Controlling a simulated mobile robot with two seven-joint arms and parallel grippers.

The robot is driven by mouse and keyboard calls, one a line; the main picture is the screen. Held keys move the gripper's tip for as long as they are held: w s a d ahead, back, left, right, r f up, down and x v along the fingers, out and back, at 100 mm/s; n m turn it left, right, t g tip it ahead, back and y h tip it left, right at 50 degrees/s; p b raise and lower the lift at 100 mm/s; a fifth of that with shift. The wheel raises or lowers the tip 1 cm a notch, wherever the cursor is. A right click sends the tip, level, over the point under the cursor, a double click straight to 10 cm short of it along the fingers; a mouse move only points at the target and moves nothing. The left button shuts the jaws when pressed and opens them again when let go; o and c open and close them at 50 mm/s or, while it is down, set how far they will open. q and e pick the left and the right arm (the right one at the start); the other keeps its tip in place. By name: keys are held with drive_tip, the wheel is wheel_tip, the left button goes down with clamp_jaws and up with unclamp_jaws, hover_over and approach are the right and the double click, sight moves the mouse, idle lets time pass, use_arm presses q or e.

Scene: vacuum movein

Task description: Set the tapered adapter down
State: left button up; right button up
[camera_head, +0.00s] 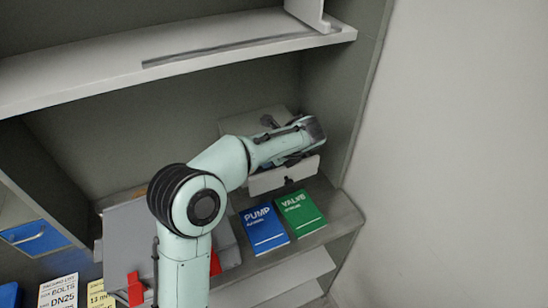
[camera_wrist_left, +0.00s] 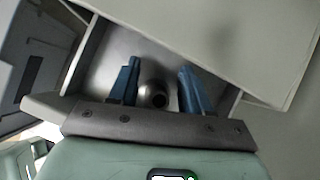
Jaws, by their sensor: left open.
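The tapered adapter (camera_wrist_left: 155,94) shows in the left wrist view as a shiny metal round piece with a dark hole in its end. It sits inside a grey-walled open box, whose pale front panel shows in the head view (camera_head: 285,177). My left gripper (camera_wrist_left: 160,72) is open, with its two blue fingers apart on either side of the adapter. I see gaps between the fingers and the adapter. In the head view my arm reaches to the box on the shelf, and its fingers are hidden there. The adapter is not visible in the head view. My right gripper is in neither view.
A blue pump book (camera_head: 264,228) and a green valve book (camera_head: 300,213) lie in front of the box. An upper shelf (camera_head: 170,62) hangs above the arm. A blue-fronted bin (camera_head: 35,237) and labelled boxes (camera_head: 58,292) are at the left. A plain wall is at the right.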

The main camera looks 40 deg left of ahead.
use_arm(q)
drive_tip(key=p+v, duration=0.1)
drive_tip(key=v, duration=1.1)
drive_tip(key=shift+p, duration=0.3)
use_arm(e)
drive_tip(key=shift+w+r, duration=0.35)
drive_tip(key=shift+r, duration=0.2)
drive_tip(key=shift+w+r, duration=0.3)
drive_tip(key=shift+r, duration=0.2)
use_arm(q)
drive_tip(key=shift+f, duration=0.1)
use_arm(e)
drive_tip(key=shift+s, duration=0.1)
